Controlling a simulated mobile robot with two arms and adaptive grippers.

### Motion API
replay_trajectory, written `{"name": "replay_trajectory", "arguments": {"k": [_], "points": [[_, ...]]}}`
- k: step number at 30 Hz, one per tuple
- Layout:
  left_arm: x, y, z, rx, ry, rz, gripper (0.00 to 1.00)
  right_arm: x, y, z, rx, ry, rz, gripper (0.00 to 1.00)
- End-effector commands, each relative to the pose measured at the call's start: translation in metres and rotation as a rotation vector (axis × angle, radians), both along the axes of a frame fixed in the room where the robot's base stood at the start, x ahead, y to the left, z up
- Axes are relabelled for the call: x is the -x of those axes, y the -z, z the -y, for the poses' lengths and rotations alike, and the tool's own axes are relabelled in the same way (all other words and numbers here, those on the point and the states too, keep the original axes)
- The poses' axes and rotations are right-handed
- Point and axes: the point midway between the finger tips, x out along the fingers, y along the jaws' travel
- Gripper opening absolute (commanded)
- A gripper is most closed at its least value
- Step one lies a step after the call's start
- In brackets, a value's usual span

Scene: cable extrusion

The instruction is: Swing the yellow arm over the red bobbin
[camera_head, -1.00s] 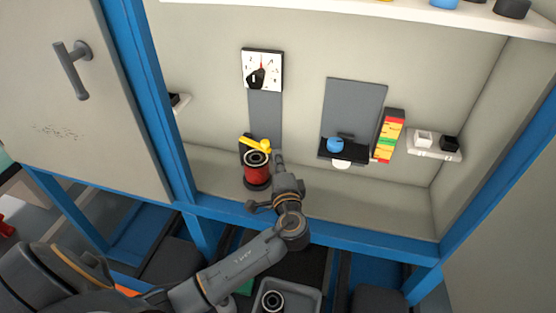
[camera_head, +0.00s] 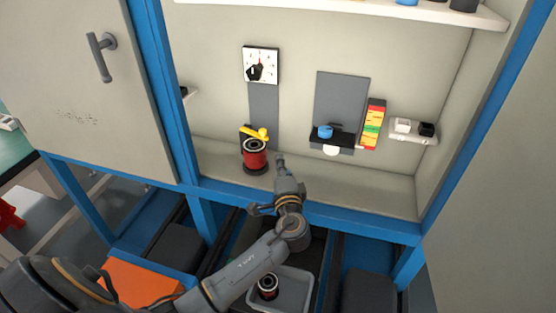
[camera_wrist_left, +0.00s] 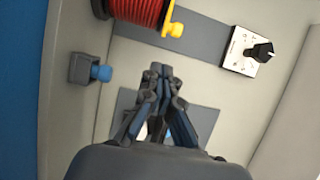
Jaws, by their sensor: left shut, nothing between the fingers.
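The red bobbin (camera_head: 255,160) stands upright on the cabinet ledge, with dark ends. The yellow arm (camera_head: 256,134) shows just behind the bobbin's top in the head view; I cannot tell whether any of it overlaps the bobbin. In the left wrist view, the red bobbin (camera_wrist_left: 138,10) is cut off at the top edge, and the yellow arm (camera_wrist_left: 173,27) shows at its right end. My left gripper (camera_head: 280,161) is to the right of the bobbin, apart from it. Its fingers (camera_wrist_left: 160,70) are shut and empty. My right gripper is not in view.
A dial (camera_head: 261,65) is above the bobbin. A blue knob (camera_head: 325,132) on a dark block is to the right, beside a colored strip (camera_head: 373,124). The blue frame beam (camera_head: 330,220) runs below the ledge. A grey bin (camera_head: 308,285) holds another bobbin (camera_head: 268,287).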

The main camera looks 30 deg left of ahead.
Motion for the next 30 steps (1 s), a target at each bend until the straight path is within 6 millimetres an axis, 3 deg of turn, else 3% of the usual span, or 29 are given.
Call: {"name": "replay_trajectory", "arguments": {"k": [9,20,26,30], "points": [[-0.032,0.002,0.018,0.006,-0.041,0.001,0.00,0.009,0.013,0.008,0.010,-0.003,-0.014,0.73],[-0.036,0.001,0.020,0.001,-0.042,-0.003,0.00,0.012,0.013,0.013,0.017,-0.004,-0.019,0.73],[-0.044,0.000,0.014,0.001,-0.043,-0.002,0.00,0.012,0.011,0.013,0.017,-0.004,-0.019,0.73],[-0.061,-0.001,-0.001,-0.002,-0.044,-0.003,0.00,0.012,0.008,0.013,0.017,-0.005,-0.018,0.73]]}}
